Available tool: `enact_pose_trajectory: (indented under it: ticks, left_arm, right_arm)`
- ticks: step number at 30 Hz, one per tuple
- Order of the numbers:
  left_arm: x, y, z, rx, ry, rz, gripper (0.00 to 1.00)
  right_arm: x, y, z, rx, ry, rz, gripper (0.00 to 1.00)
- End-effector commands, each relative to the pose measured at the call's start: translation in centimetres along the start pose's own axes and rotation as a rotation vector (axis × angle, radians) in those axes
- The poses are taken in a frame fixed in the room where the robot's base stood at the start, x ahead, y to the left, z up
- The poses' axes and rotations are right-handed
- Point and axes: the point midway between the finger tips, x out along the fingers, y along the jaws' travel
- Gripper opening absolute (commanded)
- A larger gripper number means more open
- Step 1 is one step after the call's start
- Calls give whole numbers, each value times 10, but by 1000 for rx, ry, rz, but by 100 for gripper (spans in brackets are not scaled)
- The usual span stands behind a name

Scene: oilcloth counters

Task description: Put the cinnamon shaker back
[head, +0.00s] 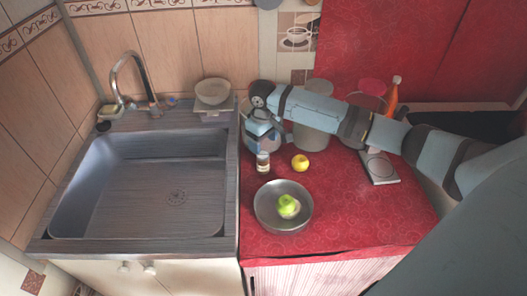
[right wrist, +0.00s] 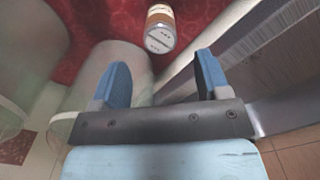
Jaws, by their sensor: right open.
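The cinnamon shaker (head: 263,161), a small jar with a brown and white label, stands on the red oilcloth close to the sink's right edge. In the right wrist view the shaker (right wrist: 160,28) shows at the top, beyond the fingertips and roughly in line with the gap between them. My right gripper (head: 263,133) is just behind and above the shaker in the head view, apart from it. Its blue fingers (right wrist: 161,66) are spread, with nothing between them. My left gripper is not in view.
A metal bowl (head: 266,212) with a green apple (head: 288,206) stands in front of the shaker. A yellow fruit (head: 300,162) lies to its right. Large canisters (head: 313,133) stand behind, partly hidden by my arm. A scale (head: 379,167) is further right. The sink (head: 140,190) lies left.

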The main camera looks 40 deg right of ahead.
Motion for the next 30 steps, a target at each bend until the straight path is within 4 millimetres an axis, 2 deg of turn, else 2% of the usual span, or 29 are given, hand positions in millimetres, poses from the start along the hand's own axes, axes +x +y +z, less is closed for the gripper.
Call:
enact_pose_trajectory:
  ticks: [1,3,9,27,30]
  left_arm:
    - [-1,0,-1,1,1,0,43]
    - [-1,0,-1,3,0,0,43]
    - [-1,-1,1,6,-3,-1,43]
    - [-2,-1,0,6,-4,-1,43]
    - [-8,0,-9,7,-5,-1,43]
  right_arm:
    - [-12,0,-1,-1,4,1,69]
    - [-24,0,-1,0,4,1,69]
    - [-44,0,0,0,1,0,69]
    - [-47,0,0,0,0,0,69]
    - [-59,0,0,0,1,0,69]
